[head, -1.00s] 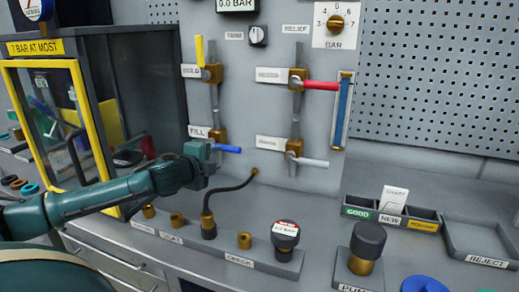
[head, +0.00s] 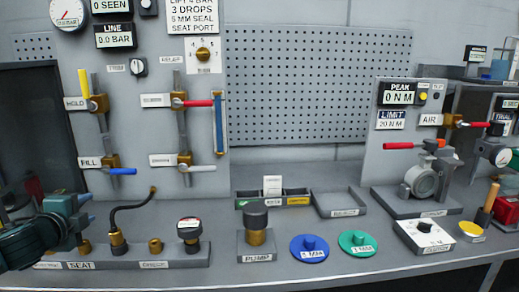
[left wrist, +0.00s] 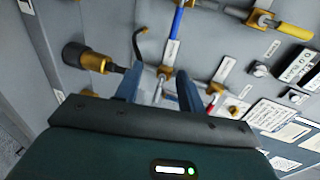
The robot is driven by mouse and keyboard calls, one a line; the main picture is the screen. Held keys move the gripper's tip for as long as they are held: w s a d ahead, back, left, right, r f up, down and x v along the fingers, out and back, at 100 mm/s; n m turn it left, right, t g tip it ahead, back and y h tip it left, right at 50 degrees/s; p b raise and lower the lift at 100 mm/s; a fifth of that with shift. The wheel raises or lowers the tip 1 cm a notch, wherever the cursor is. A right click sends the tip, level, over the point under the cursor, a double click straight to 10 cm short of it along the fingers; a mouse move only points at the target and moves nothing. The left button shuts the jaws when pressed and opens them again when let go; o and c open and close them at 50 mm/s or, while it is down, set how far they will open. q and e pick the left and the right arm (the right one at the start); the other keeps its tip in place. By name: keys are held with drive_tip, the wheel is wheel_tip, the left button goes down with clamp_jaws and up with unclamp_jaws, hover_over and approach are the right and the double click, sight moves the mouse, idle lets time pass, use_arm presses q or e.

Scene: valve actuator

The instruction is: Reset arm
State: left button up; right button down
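My left gripper (head: 88,207) is at the lower left of the head view, in front of the panel and above the left end of the grey fitting block. In the left wrist view my left gripper (left wrist: 158,90) has its two blue fingers apart, with nothing seen between them but the panel beyond. The blue FILL lever (head: 122,171) is up and to the right of it in the head view, apart from the fingers. The black hose (head: 133,205) is just right of the gripper. My right gripper is not in view.
The pump knob (head: 256,218), blue disc (head: 309,248) and green disc (head: 357,243) stand along the bench. A parts tray (head: 272,197) and an empty reject tray (head: 338,203) lie behind. A valve rig (head: 424,180) stands right.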

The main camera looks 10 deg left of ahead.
use_arm(q)
drive_tip(key=s+d+f+n+g+h, duration=0.1)
drive_tip(key=s+d+f+n+g, duration=0.2)
drive_tip(key=s+d+f, duration=0.55)
drive_tip(key=s+d+f+n+g, duration=0.2)
drive_tip(key=s+d+f+n, duration=0.25)
drive_tip(key=f, duration=0.65)
drive_tip(key=s+d+f+n+g+h, duration=0.35)
drive_tip(key=s+d+n+g, duration=0.25)
drive_tip(key=s+d, duration=0.95)
drive_tip(key=w+d+f+t+h+p, duration=0.1)
drive_tip(key=w+d+f+t+h, duration=0.1)
drive_tip(key=w+d+f+t, duration=0.3)
drive_tip(key=shift+w+d+f+m+t, duration=0.2)
drive_tip(key=shift+d+f+m+t, duration=0.3)
drive_tip(key=shift+t, duration=0.5)
